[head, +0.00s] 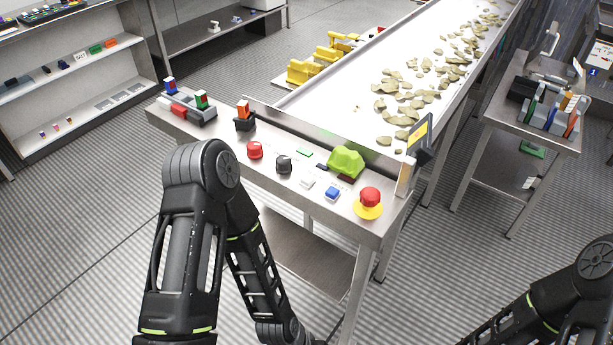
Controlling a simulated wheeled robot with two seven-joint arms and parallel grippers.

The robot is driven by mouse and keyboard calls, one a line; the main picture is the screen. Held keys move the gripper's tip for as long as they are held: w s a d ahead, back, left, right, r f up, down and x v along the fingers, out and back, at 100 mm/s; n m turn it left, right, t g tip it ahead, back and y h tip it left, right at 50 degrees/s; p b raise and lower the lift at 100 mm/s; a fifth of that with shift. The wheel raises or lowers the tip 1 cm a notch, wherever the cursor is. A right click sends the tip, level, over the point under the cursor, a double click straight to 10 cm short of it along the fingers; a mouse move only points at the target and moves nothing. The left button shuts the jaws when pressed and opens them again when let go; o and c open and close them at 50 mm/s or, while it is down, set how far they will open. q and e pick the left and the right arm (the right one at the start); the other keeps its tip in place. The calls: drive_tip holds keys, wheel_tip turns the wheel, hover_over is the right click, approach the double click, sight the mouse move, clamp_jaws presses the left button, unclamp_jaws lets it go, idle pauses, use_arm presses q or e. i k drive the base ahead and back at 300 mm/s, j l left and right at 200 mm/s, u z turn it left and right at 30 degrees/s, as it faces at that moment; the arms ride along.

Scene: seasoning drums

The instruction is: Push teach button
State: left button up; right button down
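Several buttons sit on the metal panel table (225,150): a red button (255,150), a black button or knob (284,164), a small white button (307,183), a blue button (332,193) and a large red mushroom button on a yellow base (369,201). I cannot tell which one is the teach button, as no label is readable. My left arm is bent in front of the table, and its forearm runs down toward the bottom edge. My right arm is at the lower right. Both grippers are out of view.
A bright green lump-shaped object (346,161) and an orange-topped switch (244,115) stand on the table. Behind is a conveyor (350,75) carrying chips. A small screen (420,133) rises at the right corner. A side table (500,115) with tools stands right. Floor in front is free.

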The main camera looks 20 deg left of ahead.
sight(308, 179)
drive_tip(key=l+u, duration=0.2)
drive_tip(key=l, duration=0.5)
drive_tip(key=l+u, duration=0.2)
drive_tip(key=l, duration=0.5)
drive_tip(key=k+l+u, duration=0.2)
drive_tip(key=l, duration=0.5)
